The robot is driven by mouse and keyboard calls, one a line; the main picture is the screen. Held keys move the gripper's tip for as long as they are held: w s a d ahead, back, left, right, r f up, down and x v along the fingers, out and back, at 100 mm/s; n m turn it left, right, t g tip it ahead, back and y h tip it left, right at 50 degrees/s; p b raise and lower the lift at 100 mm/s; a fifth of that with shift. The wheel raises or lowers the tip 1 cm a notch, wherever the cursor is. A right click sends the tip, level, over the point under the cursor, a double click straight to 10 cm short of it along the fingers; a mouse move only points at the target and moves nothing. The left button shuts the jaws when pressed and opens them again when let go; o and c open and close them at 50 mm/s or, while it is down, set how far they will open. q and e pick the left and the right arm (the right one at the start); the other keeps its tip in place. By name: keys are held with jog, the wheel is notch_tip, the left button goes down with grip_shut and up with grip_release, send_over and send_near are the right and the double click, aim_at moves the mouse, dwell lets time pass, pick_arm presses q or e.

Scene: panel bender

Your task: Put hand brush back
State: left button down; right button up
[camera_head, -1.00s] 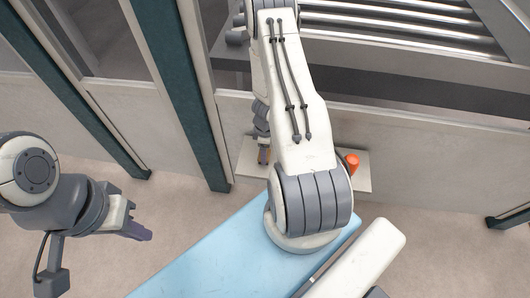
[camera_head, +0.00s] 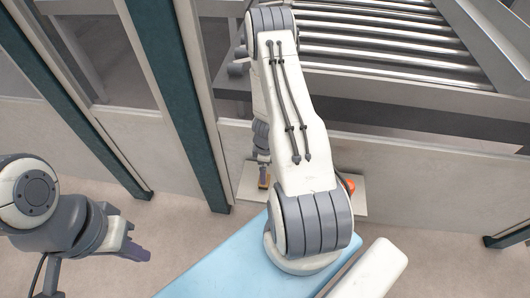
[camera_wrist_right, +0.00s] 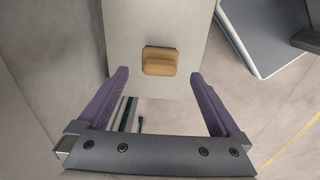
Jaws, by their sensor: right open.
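The hand brush, seemingly the brown block (camera_wrist_right: 160,62) with a dark underside, lies on a pale shelf (camera_wrist_right: 140,18) in the right wrist view. In the head view a small brown-orange patch of it (camera_head: 263,183) shows low beside my right arm. My right gripper (camera_wrist_right: 158,77) is open, with its purple fingers to either side and the brush just beyond the tips, between them in the picture. No contact shows. My left gripper (camera_head: 137,252) hangs at the left over the floor, away from the shelf, seen edge-on.
An orange-red round object (camera_head: 349,187) stands on the shelf (camera_head: 359,208) right of my arm, partly hidden. A grey panel wall and dark green posts (camera_head: 190,130) stand behind. A roller table (camera_head: 390,50) is above right. Floor is free at the left.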

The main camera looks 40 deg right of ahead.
notch_tip(320, 180, up, 7)
jog(key=p, duration=0.5)
jog(key=shift+f, duration=0.15)
jog(key=w+a+r+t+y, duration=0.1)
jog(key=w+a+r, duration=0.5)
jog(key=a+r, duration=0.7)
jog(key=s+a+r, duration=0.3)
jog(key=a+r, duration=0.6)
jog(key=a, duration=0.2)
jog(key=s+a+r, duration=0.3)
jog(key=s+r, duration=0.3)
jog(key=s, duration=0.3)
jog(key=s+a+r+g, duration=0.1)
jog(key=s+a+r, duration=0.3)
jog(key=s, duration=0.6)
notch_tip(320, 180, up, 2)
jog(key=shift+r+m, duration=0.15)
jog(key=shift+m, duration=0.25)
